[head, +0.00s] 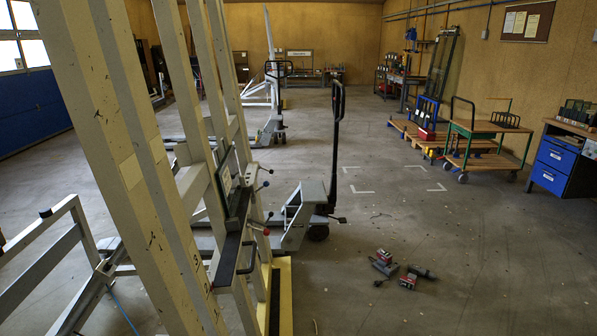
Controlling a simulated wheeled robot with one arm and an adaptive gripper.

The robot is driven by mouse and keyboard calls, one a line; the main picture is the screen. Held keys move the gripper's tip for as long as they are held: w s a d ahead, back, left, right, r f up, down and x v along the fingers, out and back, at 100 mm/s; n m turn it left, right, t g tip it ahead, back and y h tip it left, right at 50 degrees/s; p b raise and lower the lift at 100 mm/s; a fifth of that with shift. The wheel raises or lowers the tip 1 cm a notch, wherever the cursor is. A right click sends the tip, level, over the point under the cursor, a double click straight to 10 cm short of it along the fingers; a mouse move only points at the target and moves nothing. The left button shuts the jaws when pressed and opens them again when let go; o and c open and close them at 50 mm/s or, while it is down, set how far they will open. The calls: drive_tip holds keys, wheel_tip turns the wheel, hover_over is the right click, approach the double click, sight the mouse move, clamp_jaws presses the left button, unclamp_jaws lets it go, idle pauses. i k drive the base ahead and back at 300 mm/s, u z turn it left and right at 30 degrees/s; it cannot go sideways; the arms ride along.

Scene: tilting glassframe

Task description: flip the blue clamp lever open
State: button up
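A tall cream-coloured tilting frame (130,150) leans across the left half of the head view. Several small levers stick out to the right from its side. One lever with a small bluish knob (265,185) sits at about mid height, and a red knob (266,231) shows lower down. The levers are too small to tell which is the blue clamp lever or whether it is open or shut. My gripper is not in view.
A grey pallet truck (297,216) with an upright black handle stands right behind the frame. Power tools (384,263) lie on the floor right of it. Carts (470,145) and a blue cabinet (556,163) line the right wall.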

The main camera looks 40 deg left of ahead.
sight(266, 184)
drive_tip(key=i, duration=0.45)
drive_tip(key=u, duration=1.4)
drive_tip(key=i, duration=1.4)
drive_tip(key=u, duration=2)
